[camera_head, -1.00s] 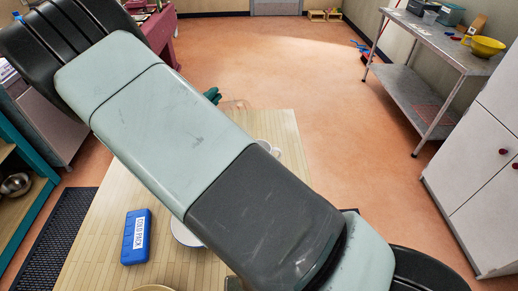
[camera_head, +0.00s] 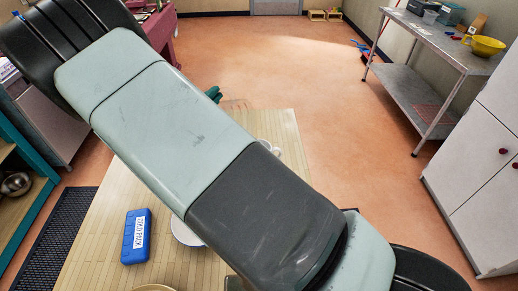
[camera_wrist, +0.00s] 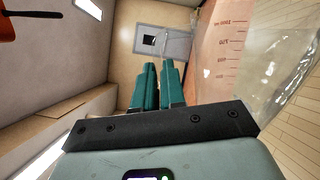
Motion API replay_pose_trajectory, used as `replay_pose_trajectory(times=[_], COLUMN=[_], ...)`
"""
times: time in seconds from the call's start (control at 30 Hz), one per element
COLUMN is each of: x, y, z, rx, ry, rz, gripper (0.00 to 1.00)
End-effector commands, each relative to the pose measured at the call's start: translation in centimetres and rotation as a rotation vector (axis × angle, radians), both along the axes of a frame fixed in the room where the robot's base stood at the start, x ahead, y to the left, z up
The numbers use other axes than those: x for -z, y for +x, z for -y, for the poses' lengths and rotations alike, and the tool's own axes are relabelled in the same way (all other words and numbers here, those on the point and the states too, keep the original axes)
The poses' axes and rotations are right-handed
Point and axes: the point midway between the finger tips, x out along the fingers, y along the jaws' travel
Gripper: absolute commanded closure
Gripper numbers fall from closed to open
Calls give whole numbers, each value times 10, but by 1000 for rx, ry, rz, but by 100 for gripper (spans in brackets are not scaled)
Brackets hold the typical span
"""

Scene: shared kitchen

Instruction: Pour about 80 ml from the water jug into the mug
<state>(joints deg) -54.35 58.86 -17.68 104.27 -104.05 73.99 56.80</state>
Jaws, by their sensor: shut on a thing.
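My gripper's green fingers (camera_wrist: 157,86) show in the wrist view, close together beside the clear jug. They are shut on the water jug (camera_wrist: 228,52), though the gripped part is hard to make out. The jug has printed volume marks. These marks sit turned against the room, so the jug appears strongly tipped. Its water level and any stream cannot be told. In the head view, the green fingertips (camera_head: 213,94) and a faint part of the jug (camera_head: 236,104) show past my arm. The white mug (camera_head: 273,149) is mostly hidden behind my arm on the table.
The slatted wooden table (camera_head: 105,235) holds a blue cold pack (camera_head: 136,237), a partly hidden white dish (camera_head: 185,233) and a bowl rim (camera_head: 153,288) at the front edge. A metal side table (camera_head: 440,40) stands at the right. Open floor lies beyond the table.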

Motion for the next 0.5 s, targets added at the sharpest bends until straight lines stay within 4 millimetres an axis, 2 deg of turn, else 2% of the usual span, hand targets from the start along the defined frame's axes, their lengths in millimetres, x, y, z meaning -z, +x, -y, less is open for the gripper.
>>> replay_pose_trajectory(times=[0.03, 0.13, 0.5], x=[10, 28, 46], y=[5, 14, 21], z=[-13, -29, -41], rx=[-7, -11, -12], ry=[-57, -196, -327], rz=[-31, -105, -175], gripper=[100, 100, 100])
